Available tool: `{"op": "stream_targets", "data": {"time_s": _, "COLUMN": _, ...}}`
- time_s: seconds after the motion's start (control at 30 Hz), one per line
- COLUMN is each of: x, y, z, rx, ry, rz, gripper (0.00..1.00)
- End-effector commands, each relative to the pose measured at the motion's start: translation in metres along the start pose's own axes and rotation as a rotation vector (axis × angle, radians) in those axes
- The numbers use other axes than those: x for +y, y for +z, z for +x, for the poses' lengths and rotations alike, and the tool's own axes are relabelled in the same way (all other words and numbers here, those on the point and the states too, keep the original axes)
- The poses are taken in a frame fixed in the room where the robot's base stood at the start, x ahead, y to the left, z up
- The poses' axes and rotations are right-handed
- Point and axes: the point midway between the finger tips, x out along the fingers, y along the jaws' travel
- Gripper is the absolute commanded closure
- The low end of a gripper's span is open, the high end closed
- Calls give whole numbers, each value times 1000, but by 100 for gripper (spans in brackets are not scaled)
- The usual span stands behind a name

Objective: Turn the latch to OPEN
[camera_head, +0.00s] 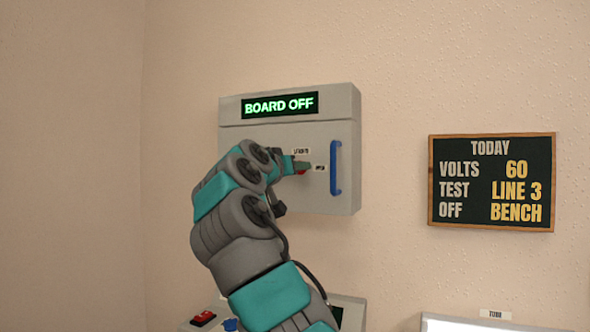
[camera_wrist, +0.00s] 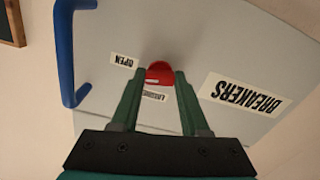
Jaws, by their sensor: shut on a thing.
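The red latch (camera_wrist: 160,72) is on the front door of a grey wall box (camera_head: 340,110). My gripper (camera_wrist: 160,76) is shut on the latch, with one green finger on each side of it. In the head view only a bit of the red latch (camera_head: 302,172) shows beside my gripper (camera_head: 302,165). An OPEN label (camera_wrist: 125,60) is to the left of the latch in the wrist view. A second label (camera_wrist: 155,96), partly hidden, lies just below the latch there. I cannot tell exactly which way the latch points.
A blue door handle (camera_head: 336,168) stands at the door's right side. The box's display (camera_head: 280,105) reads BOARD OFF. A BREAKERS label (camera_wrist: 245,95) is on the door. A chalkboard (camera_head: 491,182) hangs to the right. Red and blue parts (camera_head: 203,318) show low in front.

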Motion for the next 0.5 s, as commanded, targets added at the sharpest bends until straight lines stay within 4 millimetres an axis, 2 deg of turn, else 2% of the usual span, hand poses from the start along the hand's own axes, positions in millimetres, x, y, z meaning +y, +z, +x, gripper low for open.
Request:
{"op": "stream_targets", "data": {"time_s": 0.2, "x": -1, "y": 2, "z": 2, "rx": -3, "ry": -1, "rz": 131, "gripper": 100}}
{"op": "stream_targets", "data": {"time_s": 0.5, "x": 0, "y": 0, "z": 0, "rx": 0, "ry": -1, "rz": 224, "gripper": 100}}
